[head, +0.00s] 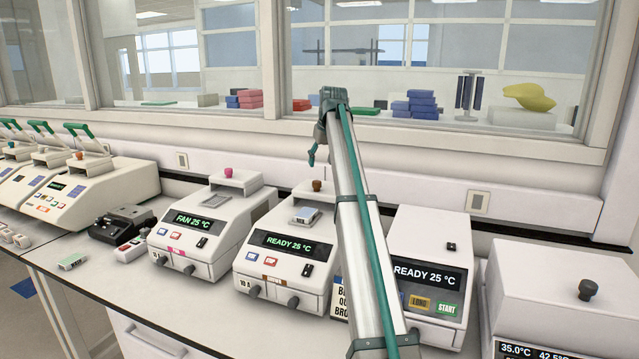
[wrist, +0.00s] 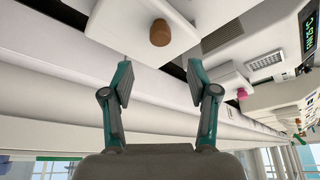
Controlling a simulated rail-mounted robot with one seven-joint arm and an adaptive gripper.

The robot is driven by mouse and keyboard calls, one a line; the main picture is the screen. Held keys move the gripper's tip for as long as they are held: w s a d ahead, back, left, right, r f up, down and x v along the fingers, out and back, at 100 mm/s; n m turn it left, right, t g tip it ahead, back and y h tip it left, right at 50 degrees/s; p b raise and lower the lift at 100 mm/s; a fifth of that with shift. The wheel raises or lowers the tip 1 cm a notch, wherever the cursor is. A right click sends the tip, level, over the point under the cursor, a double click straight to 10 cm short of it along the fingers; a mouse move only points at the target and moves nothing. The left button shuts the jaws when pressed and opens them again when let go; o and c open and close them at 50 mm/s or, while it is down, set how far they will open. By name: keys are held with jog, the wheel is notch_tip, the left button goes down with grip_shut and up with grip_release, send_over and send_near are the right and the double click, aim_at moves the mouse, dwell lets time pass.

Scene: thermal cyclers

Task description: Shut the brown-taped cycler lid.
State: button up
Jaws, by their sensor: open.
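The brown-taped cycler (head: 284,258) stands mid-bench with brown tape on its front and a "READY 25 °C" display. Its lid (head: 306,190), with a brown knob (head: 317,185), sits back at the rear, leaving the block (head: 303,215) uncovered in front. My gripper (head: 312,155) is above and behind this lid, partly hidden by my arm. In the wrist view, my gripper (wrist: 159,80) has its fingers apart with nothing between them. The brown knob (wrist: 159,33) lies beyond the fingertips, roughly centred between them, on the white lid (wrist: 130,22).
A pink-knobbed cycler (head: 205,236) stands close on the left, its lid also back. Another "READY" cycler (head: 440,270) is on the right, partly behind my arm. A larger box with a dark knob (head: 588,290) is at far right. The wall and window ledge run behind.

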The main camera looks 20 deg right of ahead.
aim_at(317, 182)
jog(key=p+x, duration=0.2)
jog(key=x, duration=0.8)
jog(key=shift+w+f+p, duration=0.1)
jog(key=shift+f+p, duration=0.2)
jog(key=shift+p, duration=0.1)
jog(key=shift+c, duration=0.3)
grip_shut()
